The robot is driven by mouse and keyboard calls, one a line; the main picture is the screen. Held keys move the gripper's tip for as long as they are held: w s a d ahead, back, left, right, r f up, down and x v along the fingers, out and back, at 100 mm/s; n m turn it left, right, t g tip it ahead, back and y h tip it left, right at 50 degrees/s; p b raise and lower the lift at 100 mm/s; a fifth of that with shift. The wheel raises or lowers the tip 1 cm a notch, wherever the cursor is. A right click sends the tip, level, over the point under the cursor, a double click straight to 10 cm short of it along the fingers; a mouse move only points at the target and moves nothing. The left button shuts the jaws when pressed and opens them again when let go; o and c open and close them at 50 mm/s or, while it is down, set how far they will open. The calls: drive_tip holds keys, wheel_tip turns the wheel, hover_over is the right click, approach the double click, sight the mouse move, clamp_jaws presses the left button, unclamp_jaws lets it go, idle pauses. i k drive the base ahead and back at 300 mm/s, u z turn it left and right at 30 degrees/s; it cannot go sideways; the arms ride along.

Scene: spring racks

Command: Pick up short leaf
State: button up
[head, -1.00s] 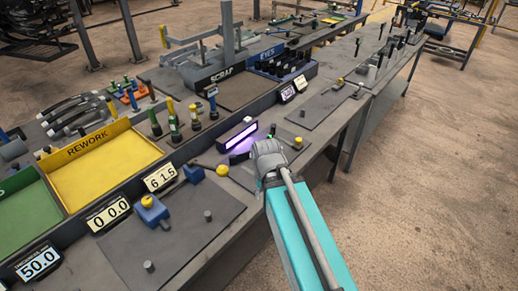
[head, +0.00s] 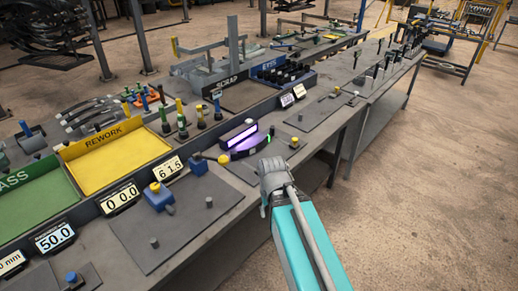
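I cannot tell for certain which piece is the short leaf. A dark, slightly curved strip (head: 250,147) lies on the bench in front of a lit purple-white lamp (head: 238,134), with a small green spot near its right end. Several grey curved leaf strips (head: 92,117) lie in a group at the back left, behind the yellow tray. My arm comes in from the bottom right, and its grey wrist is over the bench's front edge, just right of and nearer than the dark strip. My gripper's fingers are not visible.
A yellow REWORK tray (head: 158,149) and a green PASS tray (head: 18,190) stand at the left. Number displays line the bench (head: 85,238). A blue-yellow fixture (head: 158,196) stands on a dark plate in front. A SCRAP bin (head: 215,84) is behind. Open floor lies to the right.

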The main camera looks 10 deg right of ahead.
sight(235, 155)
drive_tip(key=u, duration=0.7)
drive_tip(key=k, duration=0.5)
drive_tip(key=z, duration=0.75)
drive_tip(key=i, duration=0.9)
